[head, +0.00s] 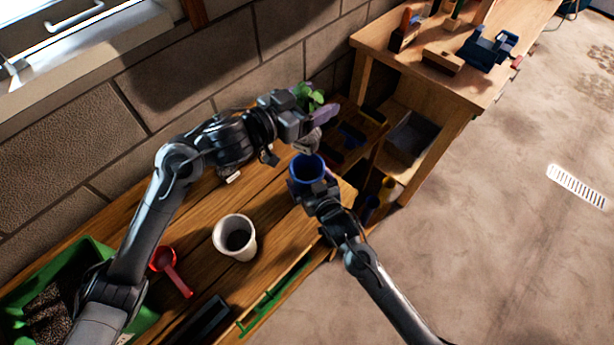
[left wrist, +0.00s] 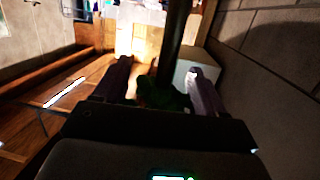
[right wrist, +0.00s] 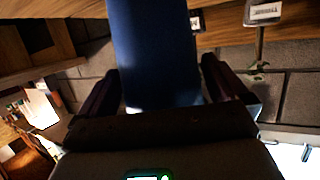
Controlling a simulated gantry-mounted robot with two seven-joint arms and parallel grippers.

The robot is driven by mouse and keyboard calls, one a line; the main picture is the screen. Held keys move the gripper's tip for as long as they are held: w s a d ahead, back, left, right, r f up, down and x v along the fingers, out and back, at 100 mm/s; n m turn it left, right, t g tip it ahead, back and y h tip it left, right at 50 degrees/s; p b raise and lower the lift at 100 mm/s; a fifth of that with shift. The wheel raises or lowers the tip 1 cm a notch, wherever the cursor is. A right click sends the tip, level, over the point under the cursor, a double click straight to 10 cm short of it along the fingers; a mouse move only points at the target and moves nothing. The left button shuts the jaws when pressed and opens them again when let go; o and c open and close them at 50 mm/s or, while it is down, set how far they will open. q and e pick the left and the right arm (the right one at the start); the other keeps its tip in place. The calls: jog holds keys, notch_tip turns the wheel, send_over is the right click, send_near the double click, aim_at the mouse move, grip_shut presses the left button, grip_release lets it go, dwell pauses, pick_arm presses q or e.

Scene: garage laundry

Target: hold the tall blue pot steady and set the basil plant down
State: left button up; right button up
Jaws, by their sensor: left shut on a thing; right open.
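The basil plant shows green leaves (head: 308,96) in the head view, with a greyish clump just under the gripper. My left gripper (head: 308,118) is shut on the plant and holds it just above the blue pot's mouth. Dark green leaves (left wrist: 163,93) show between its fingers in the left wrist view. The tall blue pot (head: 305,170) stands upright near the right end of the wooden bench. My right gripper (head: 312,189) is open at the pot's near side. In the right wrist view the blue pot (right wrist: 155,55) stands between its two fingers; contact is unclear.
A white pot (head: 236,238) with dark contents stands left of the blue pot on the bench (head: 205,205). A red scoop (head: 168,268), a green tray of soil (head: 95,250) and a green stake (head: 275,294) lie further left and in front. A wooden workbench (head: 480,85) stands behind right.

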aim_at(312, 135)
jog(key=shift+w+a+f, duration=0.2)
jog(key=shift+w+a, duration=0.05)
jog(key=shift+w, duration=0.3)
jog(key=c, duration=0.8)
pick_arm(q)
jog(key=shift+n+t+y, duration=0.7)
notch_tip(312, 135, down, 10)
jog(key=shift+a+f, duration=0.15)
pick_arm(e)
jog(key=shift+c, duration=0.2)
pick_arm(q)
jog(key=shift+f, duration=2.45)
